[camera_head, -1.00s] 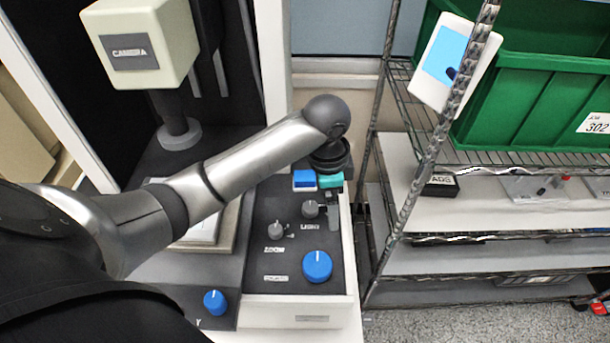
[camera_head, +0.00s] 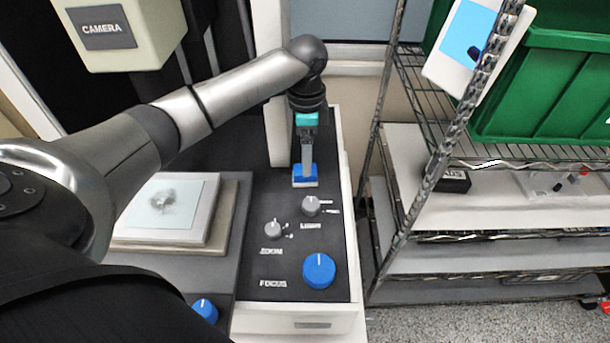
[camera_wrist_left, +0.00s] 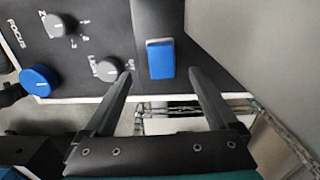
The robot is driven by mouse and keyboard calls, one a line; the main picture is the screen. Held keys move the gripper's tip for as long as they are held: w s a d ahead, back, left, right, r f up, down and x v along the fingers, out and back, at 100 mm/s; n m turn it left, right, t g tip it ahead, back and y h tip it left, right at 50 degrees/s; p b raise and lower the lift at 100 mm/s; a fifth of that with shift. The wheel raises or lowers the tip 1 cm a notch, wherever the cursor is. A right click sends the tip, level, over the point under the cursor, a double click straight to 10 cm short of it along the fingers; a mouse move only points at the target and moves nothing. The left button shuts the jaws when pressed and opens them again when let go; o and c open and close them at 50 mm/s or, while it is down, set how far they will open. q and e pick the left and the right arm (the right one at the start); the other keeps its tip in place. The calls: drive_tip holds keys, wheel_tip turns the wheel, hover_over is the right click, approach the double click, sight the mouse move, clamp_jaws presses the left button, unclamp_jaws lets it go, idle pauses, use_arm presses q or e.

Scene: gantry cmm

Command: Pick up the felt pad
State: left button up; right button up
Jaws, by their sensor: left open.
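A small blue block with a pale lower edge, which looks like the felt pad (camera_head: 305,178), lies on the black control panel behind the light knob. It also shows in the left wrist view (camera_wrist_left: 160,58), flat on the panel. My left gripper (camera_head: 307,168) points down at the pad in the head view, and its fingers cover part of it. In the left wrist view my left gripper (camera_wrist_left: 160,76) is open and empty, with one fingertip on each side of the pad's near end. I cannot tell how far the tips are above the panel. My right gripper is not in view.
Grey knobs for zoom (camera_head: 273,229) and light (camera_head: 311,206) and a blue focus knob (camera_head: 318,270) stand on the panel. A stage with a glass plate (camera_head: 165,208) is at left. A wire shelf (camera_head: 420,250) with a green bin (camera_head: 545,95) stands at right.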

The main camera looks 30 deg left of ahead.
sight(299, 180)
use_arm(q)
wheel_tip(299, 180, down, 7)
drive_tip(key=shift+a+r+b, duration=0.15)
drive_tip(key=shift+r+b, duration=0.05)
drive_tip(key=shift+b, duration=0.2)
drive_tip(key=c, duration=1.4)
